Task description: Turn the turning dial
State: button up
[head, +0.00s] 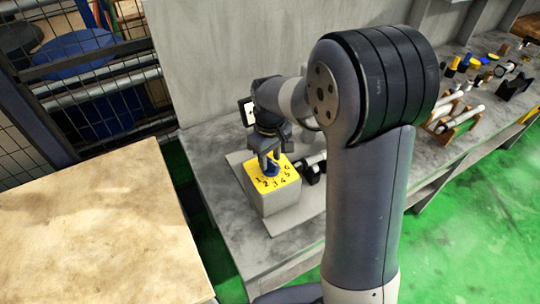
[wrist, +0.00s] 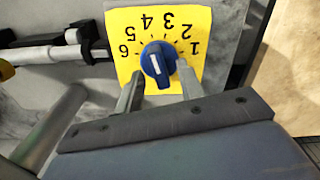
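The turning dial (wrist: 158,60) is a round blue knob with a white pointer line, on a yellow plate (wrist: 122,20) marked 1 to 6. In the wrist view the numbers appear upside down, and the line stands nearly upright. In the head view the dial (head: 271,169) sits on the yellow top of a grey block (head: 278,200), partly hidden by my gripper (head: 270,160). My gripper also shows in the wrist view (wrist: 158,82). Its two fingers are apart, one on each side of the knob's near part. I cannot tell whether they touch it.
A dark and silver rod-like device (head: 313,168) lies right beside the block. The grey bench (head: 225,215) runs back right, with several tools and small parts on it. A wooden table (head: 100,225) stands left, across a gap. A wire cage (head: 95,75) is behind.

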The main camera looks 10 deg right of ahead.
jog(key=shift+c, duration=0.3)
grip_shut()
jog(key=shift+m, duration=0.3)
jog(key=shift+d+m, duration=0.1)
jog(key=shift+m, duration=2.4)
jog(key=shift+o, duration=0.3)
grip_release()
